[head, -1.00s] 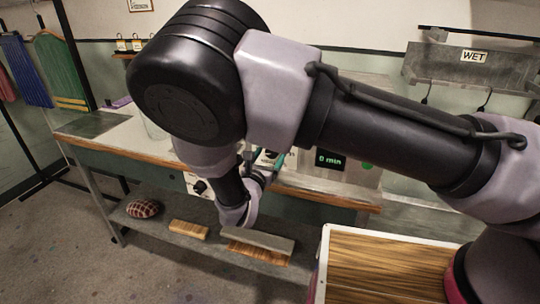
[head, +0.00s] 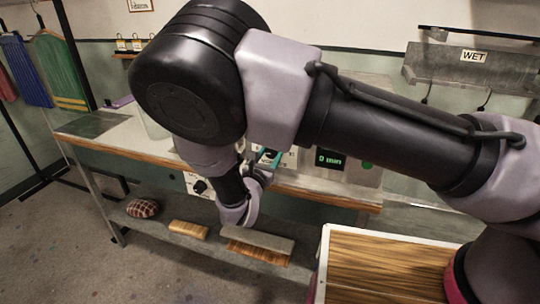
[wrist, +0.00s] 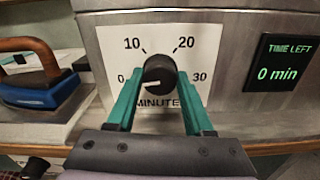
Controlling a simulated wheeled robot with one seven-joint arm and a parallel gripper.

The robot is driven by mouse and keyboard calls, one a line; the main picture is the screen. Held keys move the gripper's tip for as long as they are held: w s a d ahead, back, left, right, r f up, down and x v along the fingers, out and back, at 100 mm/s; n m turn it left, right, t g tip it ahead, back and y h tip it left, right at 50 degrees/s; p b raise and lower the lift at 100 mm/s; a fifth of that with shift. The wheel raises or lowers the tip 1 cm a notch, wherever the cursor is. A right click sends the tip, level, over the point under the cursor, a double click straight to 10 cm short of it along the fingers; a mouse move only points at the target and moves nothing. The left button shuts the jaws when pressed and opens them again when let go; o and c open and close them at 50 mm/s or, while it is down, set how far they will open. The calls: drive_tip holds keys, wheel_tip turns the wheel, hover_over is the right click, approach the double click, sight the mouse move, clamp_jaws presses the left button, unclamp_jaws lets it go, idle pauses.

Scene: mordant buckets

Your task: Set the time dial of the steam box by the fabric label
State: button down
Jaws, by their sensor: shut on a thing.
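The steam box (wrist: 235,60) is a grey metal box; part of its front also shows in the head view (head: 352,178). Its black time dial (wrist: 160,72) sits on a white scale marked 0, 10, 20 and 30 minutes. The dial's white pointer mark points left, close to 0. The display (wrist: 280,62) reads "0 min" in green, under "TIME LEFT". My gripper (wrist: 160,88) has its teal fingers on both sides of the dial and is shut on it. In the head view my arm hides most of the dial. I cannot make out a fabric label.
A blue iron (wrist: 42,92) with a wooden handle stands left of the steam box. A lower shelf holds a checked cushion (head: 143,208) and wooden blocks (head: 188,230). A wood-topped surface (head: 385,268) is at the front right. Garments (head: 62,70) hang at the left.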

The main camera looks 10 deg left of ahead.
drive_tip(key=m, duration=1.2)
drive_tip(key=shift+m, duration=0.3)
idle(0.4)
drive_tip(key=shift+c, duration=1.4)
unclamp_jaws()
drive_tip(key=shift+s, duration=0.15)
drive_tip(key=s, duration=1)
drive_tip(key=shift+s+a, duration=0.3)
drive_tip(key=shift+a, duration=0.1)
